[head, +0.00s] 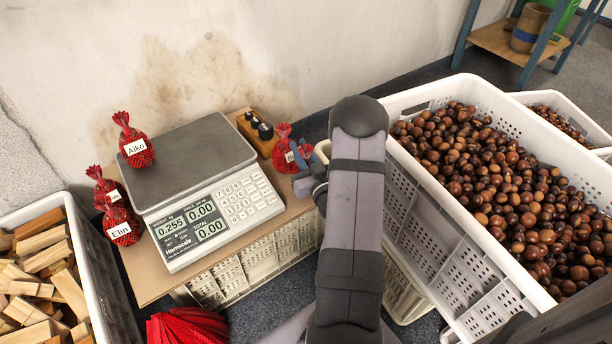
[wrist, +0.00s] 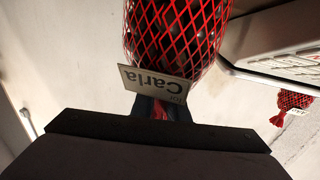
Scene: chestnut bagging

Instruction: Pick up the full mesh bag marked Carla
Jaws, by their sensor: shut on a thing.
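The red mesh bag marked Carla (wrist: 172,35) shows in the wrist view, full of dark chestnuts, with its label upside down in the picture. My gripper (wrist: 160,108) is shut on its gathered red neck, just behind the label. In the head view my gripper (head: 306,172) is at the right of the scale, partly hidden by my arm. A red mesh bag (head: 281,156) stands right beside it, its label mostly covered. I cannot tell whether this is the Carla bag or another one.
A scale (head: 183,147) stands left of my gripper with the Aiko bag (head: 136,150) on its plate. The Elin bag (head: 121,231) and another red bag are at its left. A crate of chestnuts (head: 405,96) is close on the right. A wood crate (head: 30,209) is far left.

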